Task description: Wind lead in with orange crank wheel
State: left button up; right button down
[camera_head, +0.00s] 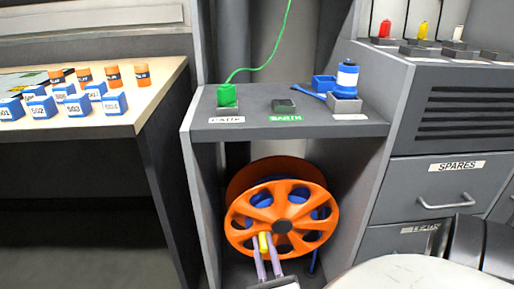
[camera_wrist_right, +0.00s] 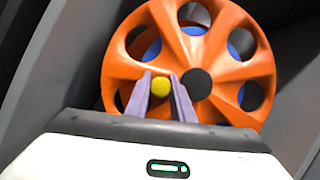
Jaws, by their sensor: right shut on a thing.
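The orange crank wheel (camera_head: 300,208) stands upright in the open bay under the small shelf. It has several round holes, a dark hub and a yellow crank knob (camera_head: 263,242). Blue lead (camera_head: 320,212) shows behind the wheel through its holes. My right gripper (camera_head: 267,246) is shut on the yellow knob at the lower left of the hub. The right wrist view shows the wheel (camera_wrist_right: 233,88) close up, with the yellow knob (camera_wrist_right: 162,92) between the purple fingers (camera_wrist_right: 162,100). My left gripper is not in view.
The shelf (camera_head: 245,133) above holds a green plug with a green cord (camera_head: 227,95), a dark socket (camera_head: 284,106) and a blue-white connector (camera_head: 346,80). A table (camera_head: 150,105) with blue blocks is left. The SPARES drawer cabinet (camera_head: 445,180) is right.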

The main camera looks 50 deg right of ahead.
aim_at(261, 206)
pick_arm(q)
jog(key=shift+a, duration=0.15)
pick_arm(e)
jog(key=shift+r, duration=0.1)
jog(key=c, duration=1.8)
grip_release()
